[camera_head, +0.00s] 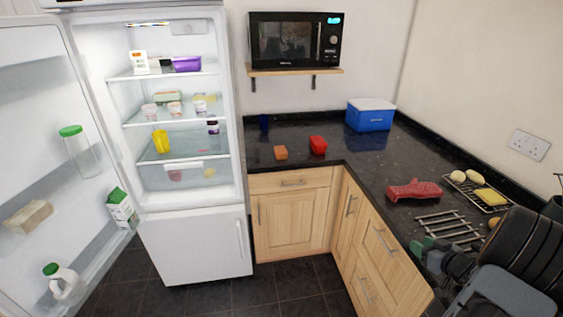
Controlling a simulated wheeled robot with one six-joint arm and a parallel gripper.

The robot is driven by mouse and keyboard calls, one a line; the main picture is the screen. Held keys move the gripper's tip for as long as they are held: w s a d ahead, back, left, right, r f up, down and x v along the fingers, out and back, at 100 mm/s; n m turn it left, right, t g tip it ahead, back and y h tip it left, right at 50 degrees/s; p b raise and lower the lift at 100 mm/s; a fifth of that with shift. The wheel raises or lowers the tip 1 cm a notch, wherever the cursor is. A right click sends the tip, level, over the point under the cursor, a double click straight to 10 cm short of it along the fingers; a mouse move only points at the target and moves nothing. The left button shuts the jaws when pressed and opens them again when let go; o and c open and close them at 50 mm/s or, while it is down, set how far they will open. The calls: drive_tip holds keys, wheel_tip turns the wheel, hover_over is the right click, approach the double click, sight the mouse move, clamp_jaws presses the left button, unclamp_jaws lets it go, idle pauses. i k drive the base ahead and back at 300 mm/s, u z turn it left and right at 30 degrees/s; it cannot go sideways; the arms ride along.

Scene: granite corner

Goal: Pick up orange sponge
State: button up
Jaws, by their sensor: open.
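Part of the gripper is hidden by my dark arm.
A red object (318,145) sits right of the sponge. A blue cooler box (370,115) stands in the corner. A red oven mitt (414,190), metal rack (449,227) and a wire rack (466,187) with food lie to the right. The fridge (195,240) stands open at left.

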sight(280, 151)
drive_tip(key=u, duration=1.4)
drive_tip(key=i, duration=1.85)
drive_tip(key=z, duration=1.1)
drive_tip(key=i, duration=0.5)
drive_tip(key=z, duration=0.4)
